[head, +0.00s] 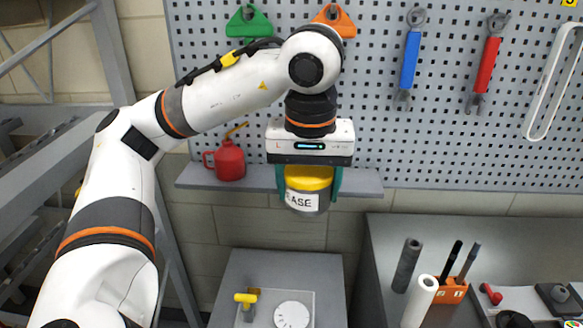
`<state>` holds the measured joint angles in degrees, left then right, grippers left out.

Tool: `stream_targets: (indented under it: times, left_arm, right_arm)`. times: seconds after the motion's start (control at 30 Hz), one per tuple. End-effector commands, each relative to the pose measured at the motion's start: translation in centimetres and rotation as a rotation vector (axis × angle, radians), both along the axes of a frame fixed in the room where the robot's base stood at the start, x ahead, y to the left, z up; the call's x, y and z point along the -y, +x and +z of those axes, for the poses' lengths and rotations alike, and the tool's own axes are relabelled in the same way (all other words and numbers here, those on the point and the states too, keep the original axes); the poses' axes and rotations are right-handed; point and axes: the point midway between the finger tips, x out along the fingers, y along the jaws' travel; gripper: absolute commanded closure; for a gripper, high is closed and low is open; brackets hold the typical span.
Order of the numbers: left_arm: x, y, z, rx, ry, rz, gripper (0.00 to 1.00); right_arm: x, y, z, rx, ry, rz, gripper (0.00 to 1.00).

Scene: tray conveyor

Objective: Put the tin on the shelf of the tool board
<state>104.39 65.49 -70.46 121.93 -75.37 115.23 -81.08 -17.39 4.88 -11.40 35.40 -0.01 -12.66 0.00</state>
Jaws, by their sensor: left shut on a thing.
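The tin (306,199) is grey with a yellow lid and a white label that reads "ASE" where it shows. My left gripper (308,184) is shut on the tin, with one green finger on each side, and holds it upright. The gripper and tin are in front of the grey shelf (362,181) of the perforated tool board (450,145). The tin's base hangs lower in the picture than the shelf's front edge. I cannot tell the gap between tin and shelf. My right gripper is not in view.
A red oil can (229,161) stands on the shelf's left part. Blue (410,60) and red (486,66) wrenches hang on the board. Below, a tray (262,307) holds a yellow-handled tool and a white disc. An orange holder (450,291) stands on the bench at right.

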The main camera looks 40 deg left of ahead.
Motion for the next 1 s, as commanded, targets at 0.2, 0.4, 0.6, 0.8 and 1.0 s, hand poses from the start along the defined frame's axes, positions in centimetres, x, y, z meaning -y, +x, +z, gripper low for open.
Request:
stream_targets:
  times: [0.2,0.4,0.6,0.8,1.0]
  left_arm:
    - [-3.7,4.4,0.0,-0.004,-0.003,0.007,0.67]
    - [-7.1,8.5,0.0,-0.003,-0.002,0.004,0.67]
    - [-10.1,12.1,-0.1,-0.004,-0.002,0.002,0.67]
    - [-11.7,14.0,-1.6,-0.005,0.0,-0.004,0.67]
    - [-11.7,13.9,-3.4,-0.001,0.001,-0.002,0.67]
  right_arm:
    - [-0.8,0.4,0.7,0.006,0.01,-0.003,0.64]
    - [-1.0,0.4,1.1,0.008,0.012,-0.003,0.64]
    - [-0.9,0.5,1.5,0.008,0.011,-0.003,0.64]
    - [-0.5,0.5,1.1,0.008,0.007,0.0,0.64]
    - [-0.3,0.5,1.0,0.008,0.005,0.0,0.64]
